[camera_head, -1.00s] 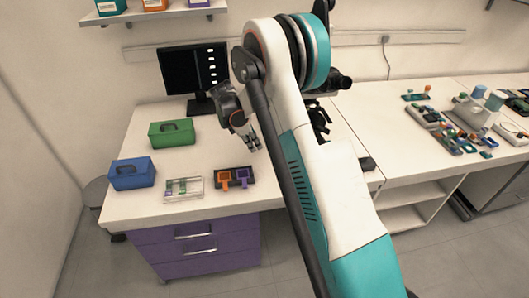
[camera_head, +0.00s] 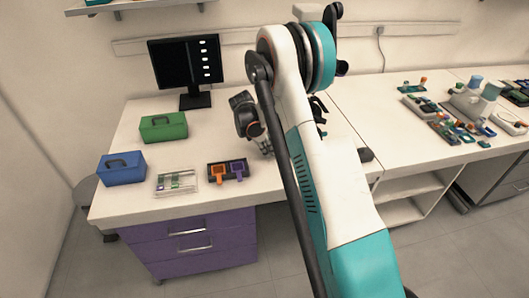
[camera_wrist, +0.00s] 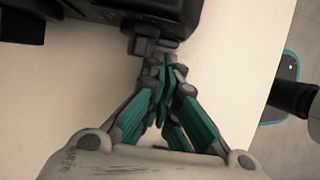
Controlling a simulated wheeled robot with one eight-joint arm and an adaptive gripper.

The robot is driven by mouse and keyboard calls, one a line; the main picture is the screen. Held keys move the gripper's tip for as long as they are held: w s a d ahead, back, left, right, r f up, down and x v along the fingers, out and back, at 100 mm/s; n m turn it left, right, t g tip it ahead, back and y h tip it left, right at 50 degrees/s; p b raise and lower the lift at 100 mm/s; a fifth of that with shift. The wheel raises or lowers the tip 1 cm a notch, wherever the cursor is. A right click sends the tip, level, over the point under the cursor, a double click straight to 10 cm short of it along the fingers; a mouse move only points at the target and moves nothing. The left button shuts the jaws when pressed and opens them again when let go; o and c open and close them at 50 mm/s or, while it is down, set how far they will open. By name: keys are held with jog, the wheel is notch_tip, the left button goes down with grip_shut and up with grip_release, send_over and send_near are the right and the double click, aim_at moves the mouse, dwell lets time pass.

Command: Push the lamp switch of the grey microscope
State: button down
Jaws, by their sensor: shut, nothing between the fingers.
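My gripper (camera_head: 266,148) is low over the white desk, just left of my arm link in the head view. In the wrist view its teal-and-grey fingers (camera_wrist: 165,65) are shut with nothing between them. Their tips are at a small grey block on the lower edge of a dark body (camera_wrist: 110,12), which seems to be the microscope; I cannot tell whether they touch. In the head view my arm hides most of the microscope, and only dark parts (camera_head: 318,108) show beside the link. I cannot make out the lamp switch for certain.
A monitor (camera_head: 186,64), a green box (camera_head: 163,127), a blue box (camera_head: 122,169), a slide tray (camera_head: 175,182) and a black holder (camera_head: 229,172) with orange and purple pieces stand on the left desk. A black object (camera_head: 366,155) lies right of my arm.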

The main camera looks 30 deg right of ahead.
jog(key=shift+s+d, duration=0.2)
jog(key=shift+d, duration=0.65)
jog(key=shift+a, duration=0.1)
jog(key=shift+w+a, duration=0.1)
jog(key=shift+a, duration=0.2)
jog(key=a, duration=0.1)
jog(key=w+a, duration=0.1)
jog(key=a, duration=0.1)
jog(key=shift+b, duration=0.4)
jog(key=p+v, duration=0.3)
jog(key=v, duration=0.7)
jog(key=shift+a+p, duration=0.2)
jog(key=shift+p, duration=0.1)
